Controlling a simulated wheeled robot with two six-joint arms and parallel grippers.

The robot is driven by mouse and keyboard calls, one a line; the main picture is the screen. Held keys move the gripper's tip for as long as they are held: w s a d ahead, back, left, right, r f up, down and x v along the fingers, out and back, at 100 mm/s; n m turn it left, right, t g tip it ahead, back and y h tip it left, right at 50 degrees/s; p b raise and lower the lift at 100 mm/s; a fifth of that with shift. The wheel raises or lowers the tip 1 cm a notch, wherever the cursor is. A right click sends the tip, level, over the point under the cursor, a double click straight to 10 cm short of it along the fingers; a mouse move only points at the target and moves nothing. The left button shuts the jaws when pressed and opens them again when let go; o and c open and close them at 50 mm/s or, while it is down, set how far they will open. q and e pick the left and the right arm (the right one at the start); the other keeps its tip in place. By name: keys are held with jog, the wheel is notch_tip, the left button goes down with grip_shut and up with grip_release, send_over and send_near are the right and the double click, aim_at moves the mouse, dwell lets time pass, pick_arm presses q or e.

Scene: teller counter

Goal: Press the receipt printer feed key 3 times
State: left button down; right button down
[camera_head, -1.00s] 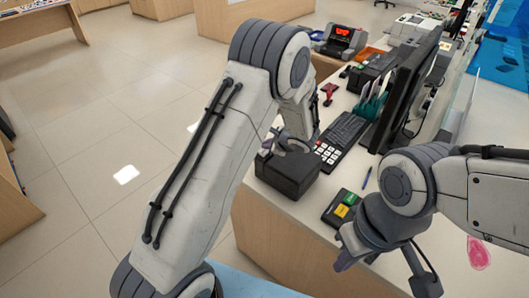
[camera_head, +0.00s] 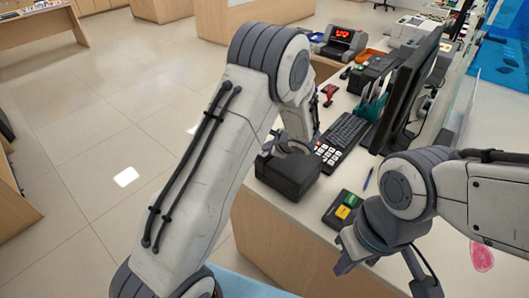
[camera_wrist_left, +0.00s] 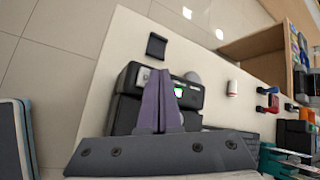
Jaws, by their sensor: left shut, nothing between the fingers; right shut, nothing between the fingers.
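The receipt printer (camera_head: 285,180) is a black box at the near left end of the counter. In the left wrist view the printer (camera_wrist_left: 125,112) lies under my fingers, with a small green-lit spot (camera_wrist_left: 180,91) just right of them. I cannot tell for sure which part is the feed key. My left gripper (camera_head: 267,148) is shut and empty over the printer's top; its purple fingertips (camera_wrist_left: 159,72) show together in the wrist view. Whether they touch the printer is unclear. My right gripper (camera_head: 343,267) is shut and empty, low at the counter's near edge.
A keyboard (camera_head: 346,131) lies behind the printer, with a monitor (camera_head: 404,92) to its right. A red object (camera_head: 329,91) stands farther back.

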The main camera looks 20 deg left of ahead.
pick_arm(q)
jog(key=shift+f+b, duration=0.3)
jog(key=shift+b, duration=0.05)
jog(key=shift+r, duration=0.1)
dwell(0.5)
jog(key=shift+r+p, duration=0.45)
jog(key=shift+r, duration=0.35)
jog(key=shift+r+p, duration=1.65)
jog(key=shift+r, duration=0.9)
dwell(0.4)
